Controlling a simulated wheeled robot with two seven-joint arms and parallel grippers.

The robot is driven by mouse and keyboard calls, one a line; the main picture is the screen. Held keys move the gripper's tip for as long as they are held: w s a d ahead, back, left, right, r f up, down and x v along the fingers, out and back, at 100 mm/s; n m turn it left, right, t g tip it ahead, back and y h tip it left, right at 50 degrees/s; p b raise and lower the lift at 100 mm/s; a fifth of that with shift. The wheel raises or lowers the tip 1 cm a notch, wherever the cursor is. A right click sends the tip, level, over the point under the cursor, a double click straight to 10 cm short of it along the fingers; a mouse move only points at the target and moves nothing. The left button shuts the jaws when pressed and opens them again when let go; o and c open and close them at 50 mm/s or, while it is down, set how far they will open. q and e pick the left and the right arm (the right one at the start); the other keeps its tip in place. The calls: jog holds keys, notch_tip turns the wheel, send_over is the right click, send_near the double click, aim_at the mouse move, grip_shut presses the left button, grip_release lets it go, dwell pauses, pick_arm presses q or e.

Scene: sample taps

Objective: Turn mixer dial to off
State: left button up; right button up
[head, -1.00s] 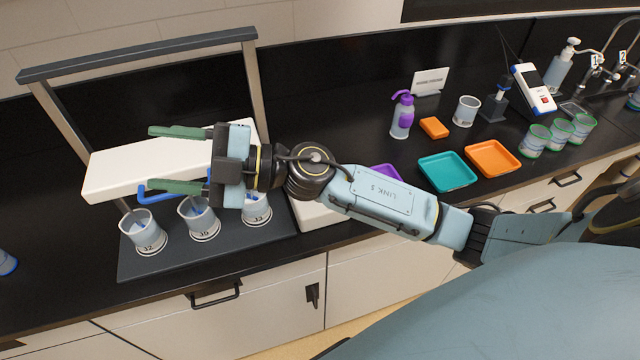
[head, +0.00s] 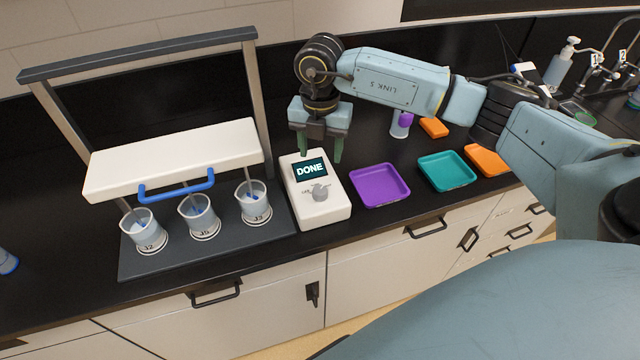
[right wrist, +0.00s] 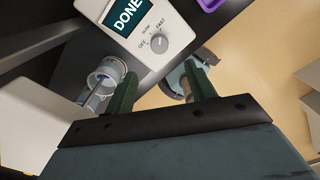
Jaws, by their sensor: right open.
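The mixer control box (head: 325,214) is white, with a dark display (head: 310,170) reading DONE and a round grey dial (head: 320,193) below it. In the right wrist view the dial (right wrist: 158,43) has OFF, SLOW and FAST marked around it; I cannot tell surely where it points. My right gripper (head: 320,153) is open and empty, pointing down over the back of the box, its fingers apart from the dial. The fingers also show in the right wrist view (right wrist: 160,75). My left gripper is out of view.
Left of the box stands the stirrer frame with a white beam (head: 170,160), a blue handle (head: 176,186) and three beakers on a dark base (head: 200,253). A purple tray (head: 380,186) is close on the right, then a teal tray (head: 446,171) and an orange one.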

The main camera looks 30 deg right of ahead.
aim_at(320, 189)
notch_tip(320, 189, down, 12)
jog(key=shift+r+p, duration=0.1)
jog(key=shift+p, duration=0.45)
jog(key=c, duration=1)
